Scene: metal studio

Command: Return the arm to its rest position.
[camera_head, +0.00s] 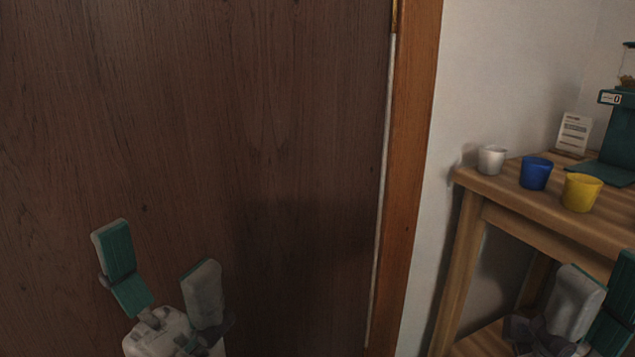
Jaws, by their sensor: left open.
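My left gripper (157,248) is in the lower left of the head view, in front of the brown wooden door (260,110). Its two grey-and-teal fingers are spread apart with nothing between them, so it is open and empty. My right gripper (598,285) is partly in view at the bottom right corner, in front of the wooden table. One grey finger and one teal finger show, cut off by the frame edge. I cannot tell how far apart they are. Most of both arms is out of view.
A wooden table (530,228) stands at the right against a pale wall (500,70). On it are white (492,160), blue (536,174) and yellow (581,193) cups, a small sign (573,132) and a teal machine (618,140). An orange-brown door frame (408,170) edges the door.

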